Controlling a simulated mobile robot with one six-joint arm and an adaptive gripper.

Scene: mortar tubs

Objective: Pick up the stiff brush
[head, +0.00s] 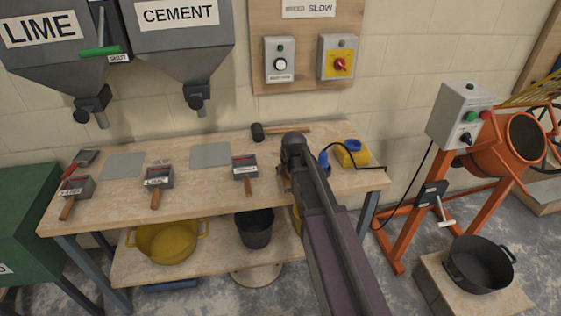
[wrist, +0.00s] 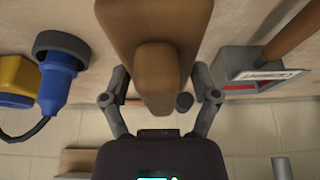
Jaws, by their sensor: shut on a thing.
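The stiff brush (wrist: 155,65) fills the middle of the wrist view as a brown wooden body with a rounded end toward me. My gripper (wrist: 160,98) has a finger on each side of it and is shut on it. In the head view, my arm covers most of the gripper and brush; only a small brown part of the brush (head: 284,184) shows beside the arm, over the right part of the bench. The bristles are not visible. I cannot tell whether the brush touches the bench top.
The wooden bench (head: 215,190) holds labelled scoops, one (head: 244,170) just left of my gripper, and a mallet (head: 280,130) behind. A yellow box (head: 352,154) with a blue plug (wrist: 57,85) and black cable lies right. An orange mixer (head: 505,150) stands farther right.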

